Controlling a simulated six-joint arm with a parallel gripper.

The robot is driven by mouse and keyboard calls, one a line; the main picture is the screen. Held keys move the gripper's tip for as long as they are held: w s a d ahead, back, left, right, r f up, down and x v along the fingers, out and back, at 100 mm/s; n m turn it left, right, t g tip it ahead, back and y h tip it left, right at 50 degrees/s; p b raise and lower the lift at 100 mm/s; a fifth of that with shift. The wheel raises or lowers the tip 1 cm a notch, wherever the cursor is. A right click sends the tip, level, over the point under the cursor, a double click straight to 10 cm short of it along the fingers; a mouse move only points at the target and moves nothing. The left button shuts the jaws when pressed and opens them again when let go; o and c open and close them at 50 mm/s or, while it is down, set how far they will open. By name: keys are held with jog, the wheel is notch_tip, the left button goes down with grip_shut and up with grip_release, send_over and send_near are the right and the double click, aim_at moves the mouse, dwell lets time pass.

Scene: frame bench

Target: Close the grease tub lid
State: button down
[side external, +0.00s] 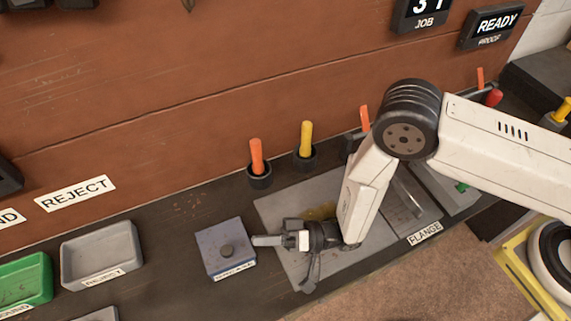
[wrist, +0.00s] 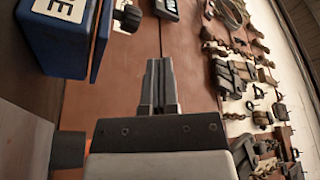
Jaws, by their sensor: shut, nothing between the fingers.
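The grease tub (side external: 232,269) is a blue box on the dark bench, left of the grey plate, with its label facing front. Its blue-grey lid (side external: 215,238) lies over the top and carries a dark round knob (side external: 227,251). In the wrist view the tub (wrist: 60,45) is at the upper left, turned on its side, with the lid (wrist: 102,40) along its right.
An orange-handled tool (side external: 257,156) and a yellow-handled tool (side external: 306,139) stand in holders behind the grey plate (side external: 280,206). A grey reject tray (side external: 98,240) and a green tray (side external: 40,280) lie to the left. Bare bench lies between the tub and the reject tray.

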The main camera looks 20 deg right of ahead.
jog(key=shift+r, duration=2.7)
jog(key=shift+w, duration=0.1)
jog(key=w+d+r+t+h, duration=0.35)
jog(key=w+d+h, duration=0.4)
jog(key=w, duration=0.25)
jog(key=w+d+r+m+h, duration=0.25)
jog(key=d+h, duration=0.35)
jog(key=d, duration=0.6)
jog(key=s+d+r+g+h, duration=0.2)
jog(key=s+d+g+h, duration=0.1)
jog(key=s+d, duration=0.4)
jog(key=s+d+r+m+g+h, duration=0.1)
jog(key=s+d+g+h, duration=0.2)
jog(key=s+d, duration=0.5)
jog(key=d, duration=0.4)
jog(key=shift+r, duration=0.35)
jog(key=shift+m+g, duration=0.25)
